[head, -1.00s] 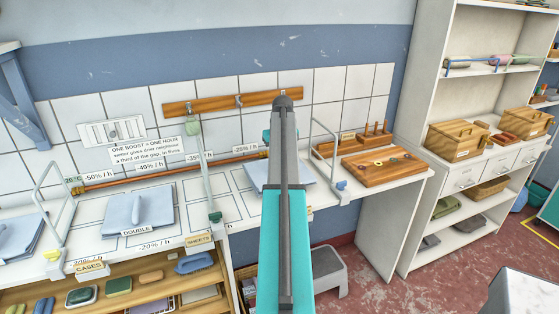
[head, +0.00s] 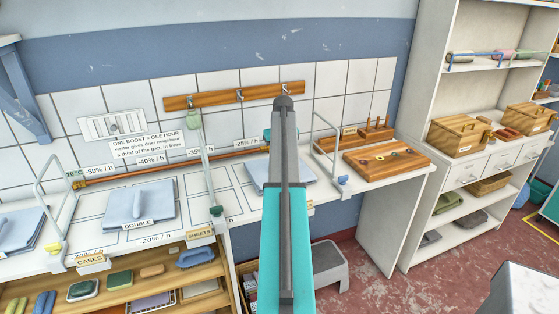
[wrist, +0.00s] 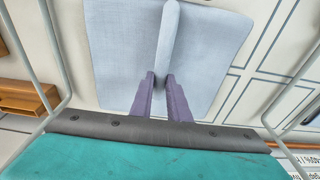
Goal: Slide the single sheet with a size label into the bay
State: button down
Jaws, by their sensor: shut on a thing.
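A pale blue folded sheet (wrist: 115,45) lies flat on the white counter in the wrist view, with a raised ridge along its middle. My gripper (wrist: 160,78) is shut on the near end of that ridge, its two purple fingers either side. In the head view this sheet (head: 303,170) shows right of centre, partly hidden by my arm; I see no size label on it. Another blue folded sheet (head: 155,200) with a raised ridge lies to the left, with a DOUBLE label (head: 139,224) at its front. Outlined empty bays (head: 232,190) lie between the two sheets.
A green-clamped upright frame (head: 209,170) stands between the bays; a blue-clamped frame (head: 335,160) stands right of the held sheet. A wooden peg board (head: 386,167) is further right. A copper pipe (head: 190,165) runs along the back. A grey step stool (head: 330,265) stands below.

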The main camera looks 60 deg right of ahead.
jog(key=shift+f, duration=0.25)
jog(key=c, duration=1.6)
grip_release()
jog(key=shift+r, duration=0.15)
jog(key=r+b, duration=0.1)
jog(key=r, duration=0.3)
jog(key=s+a+r, duration=0.1)
jog(key=r, duration=0.4)
jog(key=r+b, duration=0.1)
jog(key=r, duration=0.3)
jog(key=shift+s+a+r+b, duration=0.15)
jog(key=shift+s+r+b, duration=0.05)
jog(key=shift+s+b, duration=0.15)
